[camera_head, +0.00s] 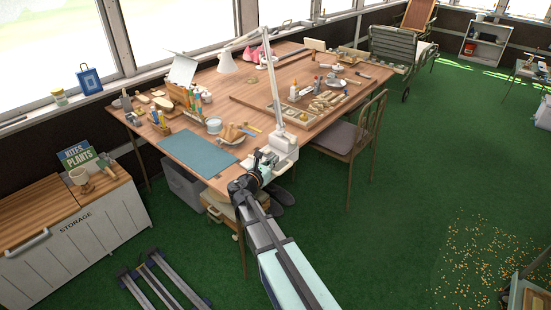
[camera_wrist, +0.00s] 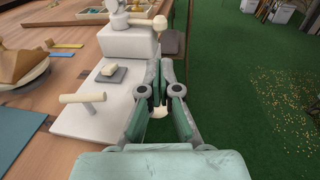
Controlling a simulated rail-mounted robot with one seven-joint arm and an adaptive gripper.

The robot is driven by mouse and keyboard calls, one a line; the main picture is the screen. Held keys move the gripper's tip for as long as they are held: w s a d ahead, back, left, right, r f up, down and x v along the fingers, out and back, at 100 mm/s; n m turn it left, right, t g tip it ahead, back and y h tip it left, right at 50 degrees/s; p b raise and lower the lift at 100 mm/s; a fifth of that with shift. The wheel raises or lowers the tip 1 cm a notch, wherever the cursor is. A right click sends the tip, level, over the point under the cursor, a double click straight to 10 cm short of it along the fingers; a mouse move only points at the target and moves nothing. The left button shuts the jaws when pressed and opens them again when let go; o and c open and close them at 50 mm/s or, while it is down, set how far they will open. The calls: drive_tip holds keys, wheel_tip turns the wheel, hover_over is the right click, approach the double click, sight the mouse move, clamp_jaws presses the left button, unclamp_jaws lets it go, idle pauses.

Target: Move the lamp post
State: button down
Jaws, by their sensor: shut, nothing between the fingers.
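A white lamp post (camera_head: 272,92) rises from a white block-shaped base at the near right edge of the wooden table. Its upper arm bends left to a white shade (camera_head: 227,62). In the wrist view, the base (camera_wrist: 122,45) is a block with a flat plate, a pale T-shaped handle (camera_wrist: 82,97) and a small tan piece on a grey pad. A pale knob (camera_wrist: 160,22) sticks out to the right near the post's foot. My gripper (camera_wrist: 161,75) is shut and empty, beside the base's right side. In the head view, my gripper (camera_head: 264,160) partly hides the base.
The wooden table (camera_head: 240,88) carries a blue mat (camera_head: 200,153), a bowl (camera_head: 231,135), a paper holder and a wooden-edged tray of small parts. A chair (camera_head: 345,137) stands close on the right. The green floor farther right is mostly clear, with scattered pale bits.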

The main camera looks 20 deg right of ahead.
sight(293, 143)
drive_tip(key=p+x, duration=0.2)
drive_tip(key=x, duration=1)
drive_tip(key=shift+d+p, duration=0.1)
drive_tip(key=shift+p, duration=0.2)
drive_tip(key=shift+f+b, duration=0.1)
drive_tip(key=shift+b, duration=0.25)
drive_tip(key=shift+d+n+t+y, duration=0.35)
drive_tip(key=shift+n+t+y, duration=0.05)
drive_tip(key=shift+t, duration=0.1)
